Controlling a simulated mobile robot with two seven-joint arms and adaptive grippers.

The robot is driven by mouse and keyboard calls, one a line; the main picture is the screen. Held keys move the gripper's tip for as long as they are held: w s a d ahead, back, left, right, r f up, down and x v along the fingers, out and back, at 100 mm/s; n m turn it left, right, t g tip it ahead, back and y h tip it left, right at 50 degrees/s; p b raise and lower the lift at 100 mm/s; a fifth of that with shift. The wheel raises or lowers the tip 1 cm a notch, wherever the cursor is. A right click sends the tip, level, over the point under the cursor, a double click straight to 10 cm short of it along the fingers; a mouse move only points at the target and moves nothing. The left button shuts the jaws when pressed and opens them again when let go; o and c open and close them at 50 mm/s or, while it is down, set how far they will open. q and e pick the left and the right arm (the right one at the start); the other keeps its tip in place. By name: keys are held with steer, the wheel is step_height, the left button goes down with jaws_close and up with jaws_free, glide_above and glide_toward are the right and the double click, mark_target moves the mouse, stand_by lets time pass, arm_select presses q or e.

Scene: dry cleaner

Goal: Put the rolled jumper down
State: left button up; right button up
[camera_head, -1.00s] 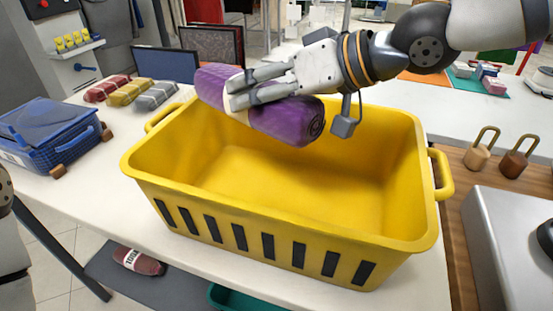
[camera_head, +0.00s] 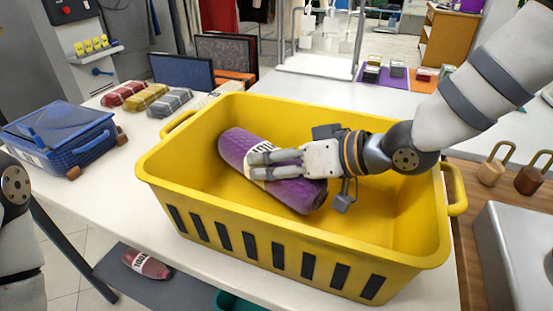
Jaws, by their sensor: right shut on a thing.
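The rolled jumper (camera_head: 237,145) is a purple roll with a pale printed band around its middle. It lies tilted inside the yellow crate (camera_head: 205,241), below the rim, with its right end lower in the picture. My right gripper (camera_head: 258,166) is shut on the roll at its band, reaching in from the right. Whether the roll touches the crate floor I cannot tell. My left gripper is out of view; only part of my left arm shows at the left edge.
A blue lidded basket (camera_head: 60,138) stands on the white table (camera_head: 125,185) at left. Several folded bundles (camera_head: 147,97) lie behind it. Dark framed panels (camera_head: 182,72) stand behind the crate. Wooden-handled weights (camera_head: 493,171) stand at right. A red roll (camera_head: 146,264) lies low down.

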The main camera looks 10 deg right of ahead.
steer(key=shift+f, duration=0.45)
steer(key=o, duration=1.5)
steer(key=shift+r, duration=0.4)
steer(key=v, duration=0.6)
steer(key=shift+d+r, duration=0.2)
steer(key=shift+r, duration=0.2)
steer(key=shift+s+d+r, duration=0.15)
steer(key=shift+s+d, duration=0.15)
steer(key=shift+s, duration=0.1)
